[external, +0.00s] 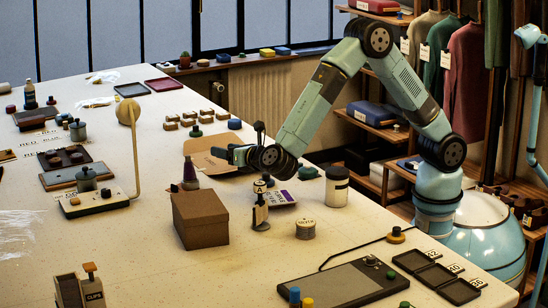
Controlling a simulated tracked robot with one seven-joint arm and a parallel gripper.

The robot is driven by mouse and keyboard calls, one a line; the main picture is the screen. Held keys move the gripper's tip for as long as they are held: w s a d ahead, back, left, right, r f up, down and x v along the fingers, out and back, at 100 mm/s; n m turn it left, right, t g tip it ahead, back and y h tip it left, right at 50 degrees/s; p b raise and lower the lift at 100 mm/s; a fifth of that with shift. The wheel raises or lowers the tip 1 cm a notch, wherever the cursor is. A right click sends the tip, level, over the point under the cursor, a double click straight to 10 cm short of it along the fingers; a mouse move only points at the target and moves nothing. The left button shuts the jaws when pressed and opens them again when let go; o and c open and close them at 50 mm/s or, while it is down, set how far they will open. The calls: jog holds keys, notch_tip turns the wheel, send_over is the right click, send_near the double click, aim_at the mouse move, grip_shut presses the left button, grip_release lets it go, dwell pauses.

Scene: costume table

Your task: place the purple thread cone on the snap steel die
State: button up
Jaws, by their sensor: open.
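My gripper (224,154) is to the right of the cone and a little farther back, over a tan sheet (204,145). It points left and is open, apart from the cone, with nothing seen between its fingers. I cannot tell for sure which item is the snap steel die. Grey metal knobbed pieces stand at the left, one (87,178) near a dark board and one (77,129) farther back.
A brown box (200,218) stands in front of the cone. A lamp-like stand (128,115) rises at the left. Small tan blocks (188,119) lie behind my gripper. The table's front middle is clear.

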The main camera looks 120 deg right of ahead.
jog(key=s+a+r+m+g+y, duration=0.25)
jog(key=s+r+m, duration=0.3)
jog(key=s, duration=0.65)
jog(key=s+a+r+m+g+y, duration=0.2)
jog(key=s+r+m+y, duration=0.3)
jog(key=s, duration=0.7)
jog(key=s+a+m+t+y, duration=0.2)
jog(key=s+a+m+y, duration=0.2)
jog(key=s+a, duration=0.3)
jog(key=s+a+r+m+t+y, duration=0.1)
jog(key=s+a+m+t+y, duration=0.2)
jog(key=s+a, duration=0.5)
jog(key=s+m+y, duration=0.1)
jog(key=s+m, duration=0.1)
jog(key=s, duration=0.4)
jog(key=shift+s+r, duration=0.25)
jog(key=shift+s, duration=0.1)
